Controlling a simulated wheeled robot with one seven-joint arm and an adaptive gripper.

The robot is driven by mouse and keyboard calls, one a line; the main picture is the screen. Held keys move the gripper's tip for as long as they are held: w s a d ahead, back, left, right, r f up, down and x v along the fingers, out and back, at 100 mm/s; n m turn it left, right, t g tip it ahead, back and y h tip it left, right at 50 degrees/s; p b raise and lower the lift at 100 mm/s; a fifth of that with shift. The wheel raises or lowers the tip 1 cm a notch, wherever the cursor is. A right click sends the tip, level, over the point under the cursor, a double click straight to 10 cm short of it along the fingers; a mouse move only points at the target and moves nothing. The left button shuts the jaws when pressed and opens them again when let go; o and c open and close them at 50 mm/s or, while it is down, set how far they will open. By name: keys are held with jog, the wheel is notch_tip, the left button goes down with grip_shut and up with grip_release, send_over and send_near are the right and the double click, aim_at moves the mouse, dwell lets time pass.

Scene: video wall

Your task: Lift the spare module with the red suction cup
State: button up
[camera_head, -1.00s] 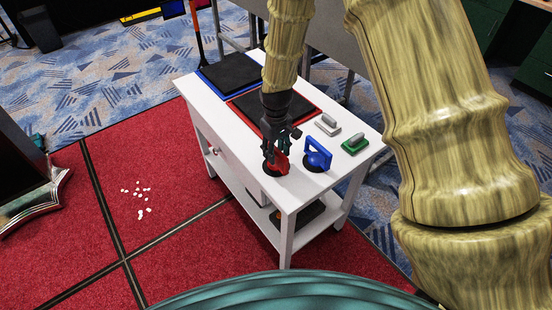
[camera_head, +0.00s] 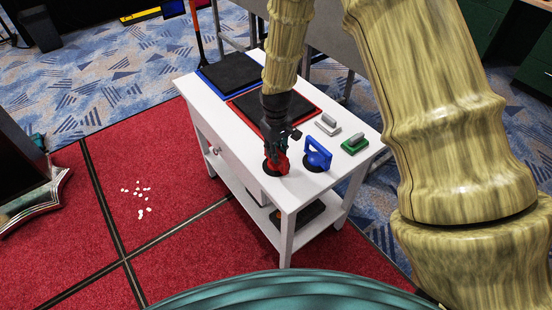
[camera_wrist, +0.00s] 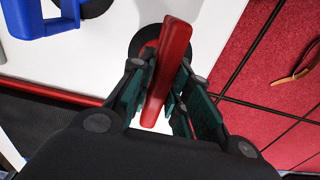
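The red suction cup (camera_head: 281,165) stands on the white cart's top near its front corner. In the wrist view its red handle (camera_wrist: 170,72) runs between the teal-padded fingers of my gripper (camera_wrist: 167,95), with its dark round pad beyond. The fingers sit close on both sides of the handle; whether both press on it I cannot tell. My gripper (camera_head: 275,150) is low over the cup in the head view. A black panel in a red frame (camera_head: 308,112) and another in a blue frame (camera_head: 207,80) lie on the cart; which is the spare module is not marked.
The white cart (camera_head: 215,125) has a drawer and a lower shelf. A blue suction cup (camera_head: 318,155) stands just right of the red one. A grey-handled block (camera_head: 328,124) and a green-based one (camera_head: 355,144) lie behind it. Small white bits (camera_head: 138,190) lie on the red floor.

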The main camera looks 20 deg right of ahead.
grip_shut()
jog(key=shift+r, duration=0.15)
jog(key=shift+w+r+b, duration=0.1)
jog(key=shift+r+b, duration=0.3)
jog(key=shift+r, duration=0.2)
jog(key=shift+s+a+r+b, duration=0.2)
jog(key=shift+r+b, duration=0.1)
jog(key=shift+r, duration=0.35)
jog(key=shift+s+a+r+b, duration=0.15)
jog(key=shift+s+r+b, duration=0.1)
jog(key=shift+r, duration=0.35)
jog(key=s+a+r+b, duration=0.1)
jog(key=s+a+b, duration=0.1)
jog(key=s+a, duration=0.8)
jog(key=shift+s+a+r+b, duration=0.3)
jog(key=shift+s+b, duration=0.05)
jog(key=shift+b, duration=0.05)
jog(key=shift+c, duration=0.4)
grip_release()
grip_shut()
